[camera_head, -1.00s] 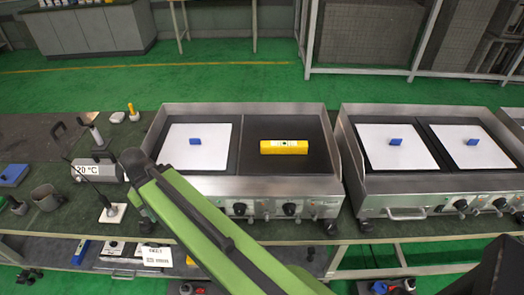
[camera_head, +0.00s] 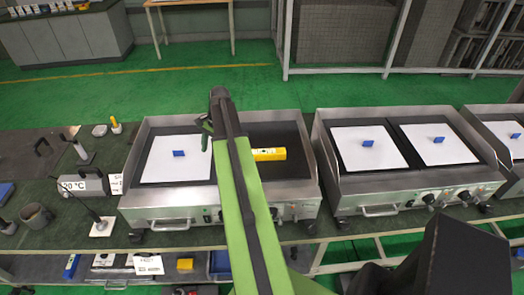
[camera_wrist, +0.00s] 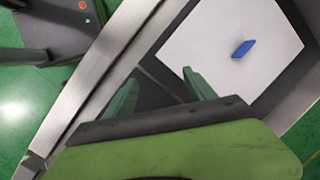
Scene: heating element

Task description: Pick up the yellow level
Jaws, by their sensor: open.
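The yellow level (camera_head: 269,154) lies on the bare dark right half of the left heating unit (camera_head: 302,192). My green arm passes in front of its left end in the head view. My gripper (camera_wrist: 160,92) shows in the wrist view with its two green fingers apart and nothing between them. It is above the heating unit, near the white plate (camera_wrist: 205,45) with the blue block (camera_wrist: 243,49). The level is not in the wrist view.
A second heating unit (camera_head: 345,192) with two white plates and blue blocks stands to the right. A 20 °C metal block (camera_head: 83,185), a cup (camera_head: 36,215) and a stand (camera_head: 100,226) are on the table at left. Raised metal walls edge the heating units.

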